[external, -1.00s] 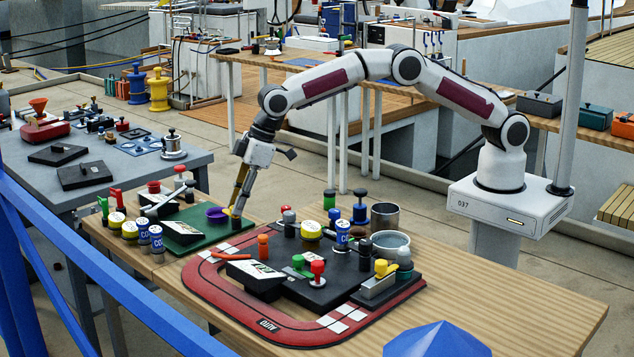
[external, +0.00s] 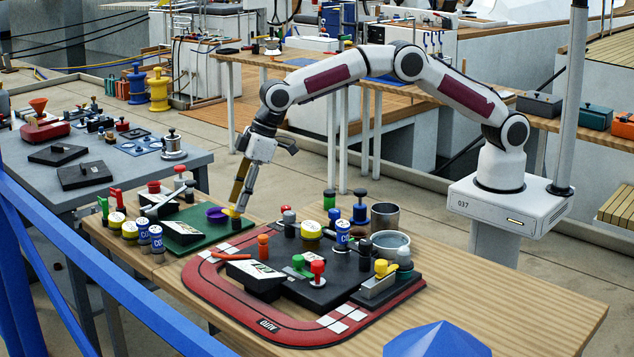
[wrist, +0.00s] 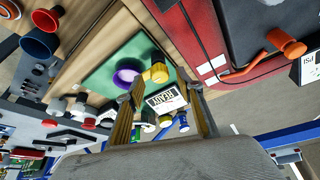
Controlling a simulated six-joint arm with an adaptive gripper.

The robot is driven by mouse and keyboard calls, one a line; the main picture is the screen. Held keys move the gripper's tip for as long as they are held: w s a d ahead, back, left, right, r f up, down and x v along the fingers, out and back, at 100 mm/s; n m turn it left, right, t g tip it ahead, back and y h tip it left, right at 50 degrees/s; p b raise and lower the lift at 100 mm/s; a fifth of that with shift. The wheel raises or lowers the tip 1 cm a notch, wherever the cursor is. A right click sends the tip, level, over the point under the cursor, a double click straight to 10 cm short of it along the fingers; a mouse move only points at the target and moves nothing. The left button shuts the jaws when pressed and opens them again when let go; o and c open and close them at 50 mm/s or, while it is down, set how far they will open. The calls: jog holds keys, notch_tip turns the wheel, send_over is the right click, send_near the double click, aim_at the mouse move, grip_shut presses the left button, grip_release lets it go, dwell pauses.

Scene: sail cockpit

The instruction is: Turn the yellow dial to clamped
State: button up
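A yellow dial (external: 231,212) stands at the right edge of a green panel (external: 190,243) on the wooden table. In the wrist view the yellow dial (wrist: 158,72) shows on the green panel (wrist: 105,72), just beyond and between my fingertips. My gripper (external: 236,206) points down over the dial, close to it; contact cannot be told. In the wrist view my gripper (wrist: 167,88) has its two ochre fingers spread with nothing held between them. A white label plate (wrist: 166,99) shows between the fingers. The dial's setting cannot be read.
A purple ring-shaped part (external: 216,214) sits beside the dial on the panel. Blue-labelled cans (external: 156,240) stand at the panel's near side. A red track mat (external: 200,290) with a crowded black board lies to the right. Bare wood is free at the table's right.

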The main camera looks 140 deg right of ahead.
jog(key=v, duration=1)
jog(key=shift+r, duration=0.3)
jog(key=shift+s, duration=0.1)
notch_tip(320, 180, down, 4)
jog(key=s+a+g, duration=0.1)
jog(key=s+a, duration=0.1)
jog(key=s, duration=0.1)
jog(key=s+a+r+n+t+y, duration=0.1)
jog(key=s+a+r, duration=0.4)
jog(key=s+a, duration=1.1)
jog(key=s+a+r+n+t+y, duration=0.1)
jog(key=s+a+r+n, duration=0.3)
jog(key=s+a, duration=1.3)
jog(key=s+r, duration=0.1)
jog(key=s, duration=0.5)
jog(key=shift+r, duration=0.4)
jog(key=shift+w, duration=0.2)
dwell(0.7)
